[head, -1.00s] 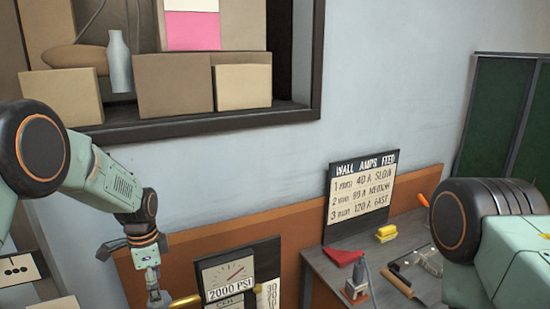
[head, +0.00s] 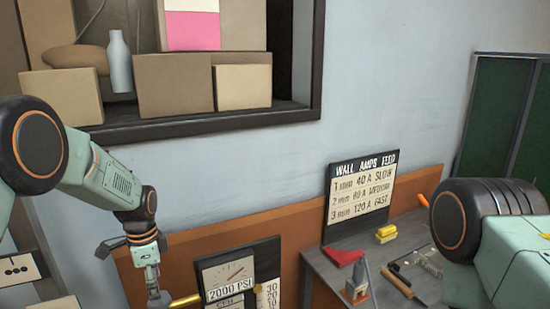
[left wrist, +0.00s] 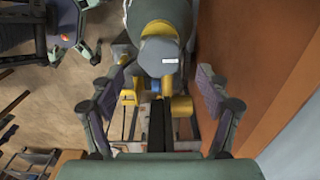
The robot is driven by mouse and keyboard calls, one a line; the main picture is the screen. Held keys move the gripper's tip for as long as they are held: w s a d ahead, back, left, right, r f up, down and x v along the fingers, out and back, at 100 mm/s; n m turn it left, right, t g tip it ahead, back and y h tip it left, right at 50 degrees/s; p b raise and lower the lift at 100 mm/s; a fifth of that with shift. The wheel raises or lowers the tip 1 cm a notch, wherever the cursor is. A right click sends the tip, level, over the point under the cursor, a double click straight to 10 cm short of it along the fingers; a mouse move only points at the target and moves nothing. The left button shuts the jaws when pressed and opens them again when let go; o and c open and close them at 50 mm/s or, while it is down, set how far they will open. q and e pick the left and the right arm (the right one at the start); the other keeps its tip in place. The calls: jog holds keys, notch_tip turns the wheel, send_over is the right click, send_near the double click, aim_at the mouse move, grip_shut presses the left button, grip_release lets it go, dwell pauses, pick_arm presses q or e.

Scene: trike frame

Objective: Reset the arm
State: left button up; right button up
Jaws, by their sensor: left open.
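My left arm comes in from the left in the head view and hangs down, with its left gripper (head: 155,283) low in the picture, left of the pressure gauge sign. In the left wrist view, the left gripper (left wrist: 160,105) points down with its two fingers wide apart. Nothing is held between them. Below and between the fingers is a grey-green cylinder (left wrist: 160,20) with yellow fittings, apart from the fingers as far as I can tell. My right arm shows only as a link at the right edge of the head view; its gripper is out of the picture.
A gauge sign (head: 228,275) reading 2000 PSI stands near the left gripper. A grey workbench (head: 335,265) holds a red cloth-like piece (head: 343,257), a yellow block (head: 386,234), tools and an amps chart (head: 360,192). A shelf with boxes (head: 175,85) is above. An orange panel (left wrist: 265,70) rises close on the right.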

pick_arm(q)
notch_tip(320, 180, down, 3)
jog(key=shift+f, duration=0.3)
jog(key=n, duration=0.5)
jog(key=shift+n, duration=0.4)
jog(key=n, duration=0.5)
jog(key=shift+p, duration=0.3)
jog(key=n, duration=0.5)
jog(key=shift+n, duration=0.4)
jog(key=n, duration=0.5)
jog(key=shift+n, duration=0.3)
